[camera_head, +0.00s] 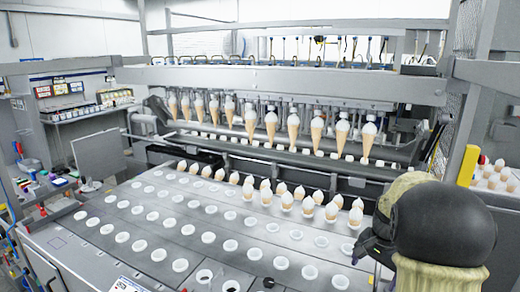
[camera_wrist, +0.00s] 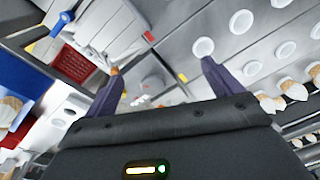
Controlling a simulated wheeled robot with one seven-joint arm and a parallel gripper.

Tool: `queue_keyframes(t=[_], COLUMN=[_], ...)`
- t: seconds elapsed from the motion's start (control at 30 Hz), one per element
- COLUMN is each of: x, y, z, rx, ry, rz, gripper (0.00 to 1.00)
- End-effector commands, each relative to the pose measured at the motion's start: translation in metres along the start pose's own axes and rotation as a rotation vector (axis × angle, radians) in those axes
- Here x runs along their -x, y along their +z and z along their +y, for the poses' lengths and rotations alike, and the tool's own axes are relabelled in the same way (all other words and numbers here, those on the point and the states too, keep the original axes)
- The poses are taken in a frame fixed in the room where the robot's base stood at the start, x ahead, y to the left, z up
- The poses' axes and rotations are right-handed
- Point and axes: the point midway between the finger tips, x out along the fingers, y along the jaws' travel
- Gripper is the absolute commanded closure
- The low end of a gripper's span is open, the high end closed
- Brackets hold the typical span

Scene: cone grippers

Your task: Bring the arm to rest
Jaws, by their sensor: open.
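My arm (camera_head: 440,225) stands at the lower right of the head view, a dark rounded link with tan parts, over the right end of the grey conveyor. My gripper (camera_wrist: 160,75) shows in the wrist view with two dark purple fingers spread wide apart. Nothing is seen held between them. In the head view the fingers are mostly hidden by my arm.
The conveyor plate (camera_head: 130,222) holds rows of white round cups, several bearing cones. A row of cones (camera_head: 293,125) hangs in grippers under the machine beam (camera_head: 280,82). A red crate (camera_wrist: 72,64) and blue bin (camera_wrist: 22,80) show in the wrist view. A yellow post (camera_head: 468,165) stands right.

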Motion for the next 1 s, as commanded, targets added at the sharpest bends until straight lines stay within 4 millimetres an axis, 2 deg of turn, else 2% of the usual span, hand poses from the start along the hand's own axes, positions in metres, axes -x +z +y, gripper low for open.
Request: queue_keyframes(t=[0.03,0.27,0.4,0.53,0.6,0.7,1.0], x=[-0.001,-0.009,-0.015,-0.021,-0.023,-0.025,-0.025], y=[0.020,0.105,0.157,0.198,0.213,0.222,0.223], z=[-0.001,0.003,0.013,0.028,0.034,0.038,0.039], rx=[0.065,0.387,0.595,0.765,0.829,0.875,0.878], ry=[-0.007,-0.035,-0.050,-0.059,-0.062,-0.065,-0.065], rz=[0.004,0.044,0.075,0.102,0.113,0.122,0.122], gripper=[0.09,0.09,0.09,0.09,0.09,0.09,0.09])
